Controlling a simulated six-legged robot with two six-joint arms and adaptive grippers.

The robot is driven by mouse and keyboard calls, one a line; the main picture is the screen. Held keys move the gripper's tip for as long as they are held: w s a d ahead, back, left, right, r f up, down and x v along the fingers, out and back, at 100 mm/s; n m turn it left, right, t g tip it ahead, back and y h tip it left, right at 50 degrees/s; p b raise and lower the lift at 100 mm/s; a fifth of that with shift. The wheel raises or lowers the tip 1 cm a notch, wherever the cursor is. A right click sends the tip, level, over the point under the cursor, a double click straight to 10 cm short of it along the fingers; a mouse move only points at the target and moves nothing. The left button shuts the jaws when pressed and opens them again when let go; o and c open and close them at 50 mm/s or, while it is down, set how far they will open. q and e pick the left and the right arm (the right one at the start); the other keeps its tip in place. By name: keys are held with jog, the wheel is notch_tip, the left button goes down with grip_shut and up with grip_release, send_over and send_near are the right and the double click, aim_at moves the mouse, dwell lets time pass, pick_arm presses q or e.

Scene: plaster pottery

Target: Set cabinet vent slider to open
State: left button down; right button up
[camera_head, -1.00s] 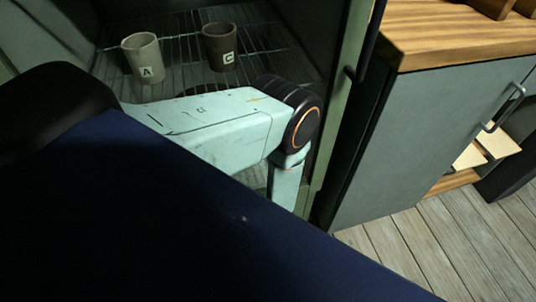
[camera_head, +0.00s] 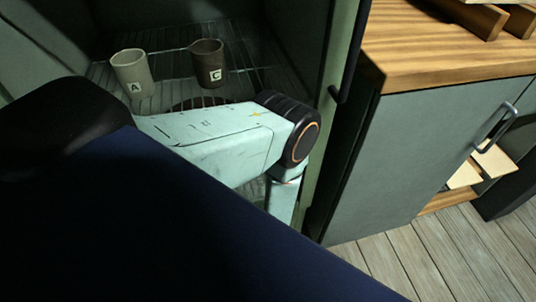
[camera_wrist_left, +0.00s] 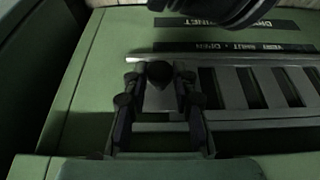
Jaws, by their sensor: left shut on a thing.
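In the left wrist view, the vent slider (camera_wrist_left: 235,90) is a grey metal strip with several dark slots on the green cabinet (camera_wrist_left: 100,75). Above it is a dark label (camera_wrist_left: 240,47) with small writing that seems to read vent, shut and open. My left gripper (camera_wrist_left: 160,76) is at the strip's left part, with its dark fingers on both sides of a small grey knob (camera_wrist_left: 158,99), shut on it. Contact is hard to see in the shadow. In the head view the slider and left gripper are hidden; only my left arm shows. My right gripper is not in view.
Inside the open cabinet, a pale cup A (camera_head: 131,75) and a darker cup C (camera_head: 207,64) stand on a wire rack (camera_head: 165,68). A wood-topped grey counter (camera_head: 400,150) stands at the right, with wooden floor (camera_head: 400,255) before it.

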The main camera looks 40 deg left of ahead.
pick_arm(q)
jog(key=shift+w+d, duration=0.25)
jog(key=shift+w, duration=0.1)
jog(key=c, duration=1.1)
grip_release()
jog(key=shift+s+a, duration=0.1)
jog(key=shift+s, duration=0.05)
jog(key=v, duration=1.2)
jog(key=shift+s, duration=0.1)
